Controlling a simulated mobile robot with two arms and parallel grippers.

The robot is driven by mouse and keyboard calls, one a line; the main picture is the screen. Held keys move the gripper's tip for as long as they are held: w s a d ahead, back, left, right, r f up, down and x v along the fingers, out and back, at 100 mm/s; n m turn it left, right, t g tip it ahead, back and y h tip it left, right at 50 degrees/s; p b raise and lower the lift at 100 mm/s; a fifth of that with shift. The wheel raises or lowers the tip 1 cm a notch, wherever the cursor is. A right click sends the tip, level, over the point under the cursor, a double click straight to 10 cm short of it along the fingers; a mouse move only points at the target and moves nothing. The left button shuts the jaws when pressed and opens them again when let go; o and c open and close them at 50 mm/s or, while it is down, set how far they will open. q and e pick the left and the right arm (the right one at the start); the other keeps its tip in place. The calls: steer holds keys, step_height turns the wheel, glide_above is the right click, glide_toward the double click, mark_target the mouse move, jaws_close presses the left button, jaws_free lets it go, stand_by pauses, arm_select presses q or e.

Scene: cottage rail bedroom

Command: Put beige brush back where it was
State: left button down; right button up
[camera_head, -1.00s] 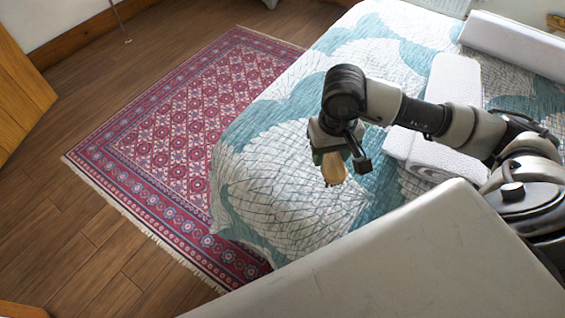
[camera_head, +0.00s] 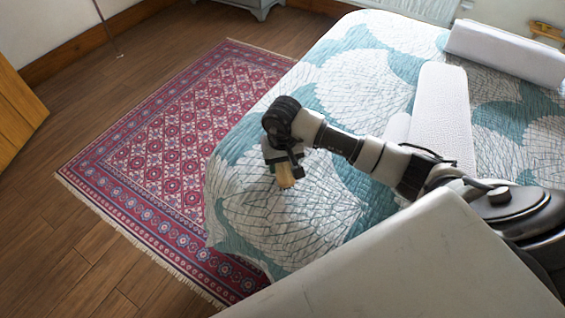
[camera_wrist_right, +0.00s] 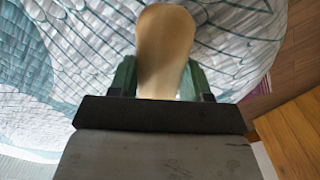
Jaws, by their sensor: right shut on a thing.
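The beige brush (camera_head: 285,175) is held in my right gripper (camera_head: 281,163), above the near left part of the bed (camera_head: 345,85). In the right wrist view the brush (camera_wrist_right: 165,45) shows as a smooth beige, rounded piece between the two green fingers of the gripper (camera_wrist_right: 160,80). The fingers are shut on it. The rest of the brush is hidden behind the gripper body. The white and teal quilt lies beneath the brush; I cannot tell how large the gap is. My left gripper is not in view.
A red patterned rug (camera_head: 165,150) covers the wooden floor (camera_head: 55,215) left of the bed. A wooden door or panel (camera_head: 15,110) stands at the far left.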

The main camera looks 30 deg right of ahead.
steer(key=shift+f, duration=0.35)
steer(key=shift+f, duration=0.15)
steer(key=o, duration=1)
steer(key=shift+c, duration=0.2)
